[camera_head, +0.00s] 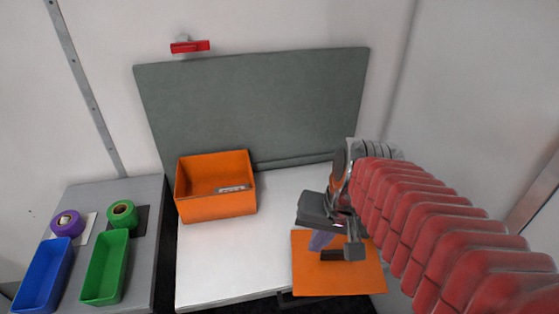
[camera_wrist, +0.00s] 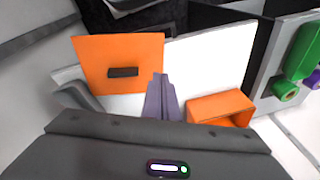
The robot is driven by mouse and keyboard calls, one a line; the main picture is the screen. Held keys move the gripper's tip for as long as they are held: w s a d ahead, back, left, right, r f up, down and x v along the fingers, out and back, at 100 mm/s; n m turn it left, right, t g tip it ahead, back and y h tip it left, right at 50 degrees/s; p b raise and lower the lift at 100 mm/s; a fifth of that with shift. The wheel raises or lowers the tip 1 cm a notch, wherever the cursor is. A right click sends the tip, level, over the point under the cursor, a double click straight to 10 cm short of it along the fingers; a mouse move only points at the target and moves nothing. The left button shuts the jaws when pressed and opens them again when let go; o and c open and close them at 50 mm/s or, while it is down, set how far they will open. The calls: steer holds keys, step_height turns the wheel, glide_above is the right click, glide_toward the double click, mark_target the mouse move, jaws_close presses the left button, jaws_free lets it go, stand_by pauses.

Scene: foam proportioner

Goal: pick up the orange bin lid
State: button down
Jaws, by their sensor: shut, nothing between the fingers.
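The orange bin lid (camera_head: 345,279) is a flat orange square with a dark bar handle (camera_head: 332,255). It lies at the front right of the white table, and its front edge reaches the table's front edge. My gripper (camera_head: 320,241) is above the lid near the handle in the head view and partly covers the lid. In the wrist view the lid (camera_wrist: 97,59) and its handle (camera_wrist: 123,72) show whole, left of my gripper's fingertips (camera_wrist: 160,76). The fingers are shut together and empty, apart from the handle.
An open orange bin (camera_head: 215,207) stands on the white table (camera_head: 230,262) at the left, with a small item inside. A grey panel (camera_head: 255,105) rises behind. A side table holds blue (camera_head: 42,278) and green (camera_head: 105,270) trays and two rolls. The table's middle is clear.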

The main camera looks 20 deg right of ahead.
steer(key=a+r+n+t, duration=0.2)
steer(key=a+r+n, duration=0.2)
steer(key=n, duration=0.1)
steer(key=shift+s+a+t+h, duration=0.3)
steer(key=shift+s+t+h, duration=0.1)
steer(key=shift+r, duration=0.1)
